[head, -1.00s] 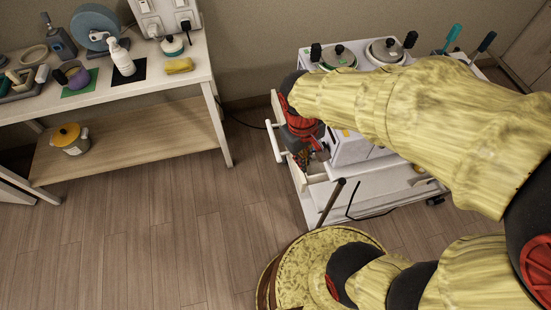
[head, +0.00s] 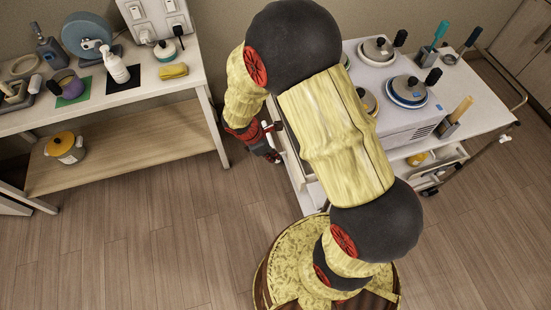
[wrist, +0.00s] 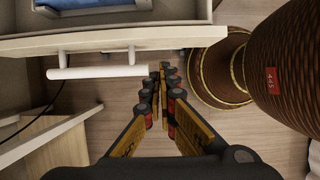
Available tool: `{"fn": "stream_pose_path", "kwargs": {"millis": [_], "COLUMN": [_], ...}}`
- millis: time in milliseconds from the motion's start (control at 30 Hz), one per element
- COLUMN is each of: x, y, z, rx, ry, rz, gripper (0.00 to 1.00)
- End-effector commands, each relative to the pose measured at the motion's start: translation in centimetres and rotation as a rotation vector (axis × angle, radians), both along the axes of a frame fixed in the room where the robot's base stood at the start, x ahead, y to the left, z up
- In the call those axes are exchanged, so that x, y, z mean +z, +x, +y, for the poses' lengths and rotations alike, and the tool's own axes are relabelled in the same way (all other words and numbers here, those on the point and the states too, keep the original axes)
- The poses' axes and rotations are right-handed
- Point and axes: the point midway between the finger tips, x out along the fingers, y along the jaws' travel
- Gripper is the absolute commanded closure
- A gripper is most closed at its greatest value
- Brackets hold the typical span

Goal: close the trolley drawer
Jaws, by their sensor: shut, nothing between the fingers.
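The trolley (head: 480,112) stands on the right in the head view. Its drawer (head: 290,160) sticks out on the left side, mostly hidden behind my arm. In the wrist view the drawer's cream front (wrist: 190,36) crosses the top, with its white bar handle (wrist: 97,72) facing me. Part of the drawer's inside shows behind the front, so it stands open. My gripper (head: 274,157) is outside the drawer, in front of it. In the wrist view my gripper (wrist: 161,75) is shut and empty, fingertips beside the handle's right end. I cannot tell whether they touch.
Pots (head: 407,90) and a white warmer stand on the trolley top. A yellow item (head: 418,159) lies in an opening lower on the trolley. A side table (head: 150,92) with bottles and a lower shelf is at left. The wooden floor (head: 150,220) between is clear.

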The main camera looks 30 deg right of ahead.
Motion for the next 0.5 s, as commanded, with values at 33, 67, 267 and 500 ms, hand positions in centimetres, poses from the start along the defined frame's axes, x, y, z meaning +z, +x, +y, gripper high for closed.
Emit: {"fn": "stream_pose_path", "kwargs": {"millis": [33, 67, 267, 500], "x": [-1.0, -1.5, -4.9, -7.5], "y": [-0.1, -0.2, -0.5, -0.7], "z": [-0.3, -0.5, -1.8, -2.9], "rx": [-0.002, -0.002, -0.005, -0.005], "ry": [-0.001, 0.000, -0.001, 0.000], "rz": [0.003, 0.003, 0.002, 0.001], "gripper": [1.00, 1.00, 1.00, 1.00]}}
